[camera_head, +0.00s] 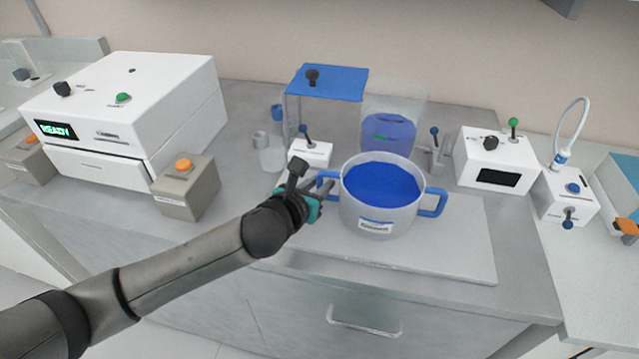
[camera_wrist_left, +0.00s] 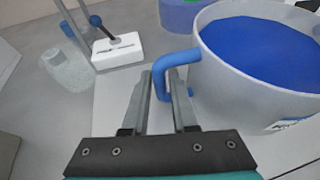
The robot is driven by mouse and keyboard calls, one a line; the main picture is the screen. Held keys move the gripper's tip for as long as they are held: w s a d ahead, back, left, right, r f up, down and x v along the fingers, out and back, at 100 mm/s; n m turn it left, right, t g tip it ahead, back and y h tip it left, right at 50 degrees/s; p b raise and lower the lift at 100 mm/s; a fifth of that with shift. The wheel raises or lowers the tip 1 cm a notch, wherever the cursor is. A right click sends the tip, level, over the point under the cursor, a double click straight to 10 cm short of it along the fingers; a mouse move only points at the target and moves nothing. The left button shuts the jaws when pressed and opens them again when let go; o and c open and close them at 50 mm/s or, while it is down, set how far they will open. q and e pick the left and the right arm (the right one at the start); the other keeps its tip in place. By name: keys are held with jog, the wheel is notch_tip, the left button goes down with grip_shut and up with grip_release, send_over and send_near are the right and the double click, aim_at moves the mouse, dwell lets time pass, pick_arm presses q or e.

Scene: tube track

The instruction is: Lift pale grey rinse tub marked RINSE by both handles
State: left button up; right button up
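The pale grey tub (camera_head: 377,219) stands upright on a light board and holds blue liquid. It has a small front label, too blurred to read. Its blue left handle (camera_head: 327,181) and blue right handle (camera_head: 433,204) stick out at the sides. My left gripper (camera_head: 318,190) is at the left handle. In the left wrist view, the two fingers (camera_wrist_left: 161,100) are apart, with the bar of the left handle (camera_wrist_left: 160,84) between them and a little room beside it. The tub (camera_wrist_left: 237,95) fills the right of that view. My right gripper is not in view.
A light board (camera_head: 460,245) lies under the tub. A white switch box (camera_head: 311,153) and a clear beaker (camera_head: 270,156) stand behind my left gripper. A grey box with an orange button (camera_head: 187,190) is to the left. A white box (camera_head: 495,160) stands right of the tub.

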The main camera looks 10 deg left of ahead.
pick_arm(q)
grip_shut()
dwell(1.0)
